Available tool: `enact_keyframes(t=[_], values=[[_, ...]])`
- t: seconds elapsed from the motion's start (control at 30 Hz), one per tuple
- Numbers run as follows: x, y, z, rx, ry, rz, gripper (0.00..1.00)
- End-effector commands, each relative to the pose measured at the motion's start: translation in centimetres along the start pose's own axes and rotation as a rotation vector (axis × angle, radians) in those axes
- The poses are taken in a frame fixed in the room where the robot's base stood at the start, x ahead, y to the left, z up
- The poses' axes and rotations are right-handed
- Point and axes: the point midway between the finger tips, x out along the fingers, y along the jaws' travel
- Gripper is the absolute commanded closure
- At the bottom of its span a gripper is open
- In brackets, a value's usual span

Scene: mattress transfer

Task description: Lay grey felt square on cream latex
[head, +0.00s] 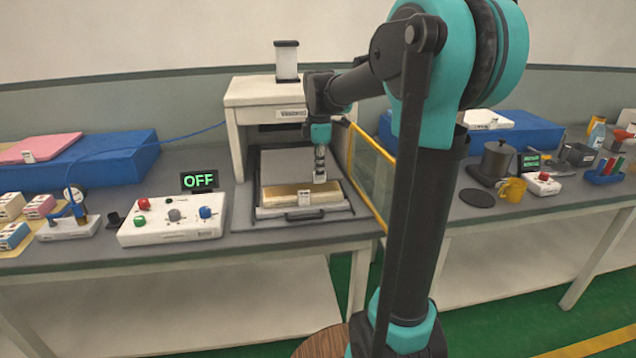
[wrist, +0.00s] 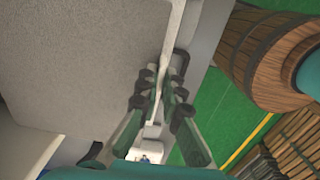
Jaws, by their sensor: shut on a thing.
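My gripper (head: 320,177) points down over the pulled-out tray of the press, shut on the front edge of the grey felt square (head: 285,166). In the wrist view the felt (wrist: 80,60) spreads out to the left of the closed fingertips (wrist: 163,88). The cream latex (head: 280,197) is a pale block in the front part of the tray with a small white tag on its front. In the wrist view only a thin cream strip (wrist: 174,30) shows beside the felt's edge. Whether the felt touches the latex I cannot tell.
The tray's black handle (head: 305,215) faces front. The white press frame (head: 238,130) stands behind, a yellow-framed guard (head: 372,165) at right. A control box (head: 172,226) and OFF display (head: 199,180) are at left. A pink sheet (head: 40,147) lies on a blue block (head: 105,160).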

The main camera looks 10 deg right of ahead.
Motion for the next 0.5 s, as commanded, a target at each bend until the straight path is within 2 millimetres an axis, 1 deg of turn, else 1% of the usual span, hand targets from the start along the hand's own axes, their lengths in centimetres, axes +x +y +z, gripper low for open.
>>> enact_keyframes(t=[0.07, 0.3, 0.4, 0.5], values=[[0.6, 0.0, 0.0, 0.000, 0.000, 0.000, 1.00], [3.8, 0.0, 0.0, 0.000, 0.000, 0.000, 1.00], [4.5, -0.1, 0.0, 0.000, 0.000, 0.000, 1.00], [4.5, -0.1, 0.0, 0.000, 0.000, 0.000, 1.00]])
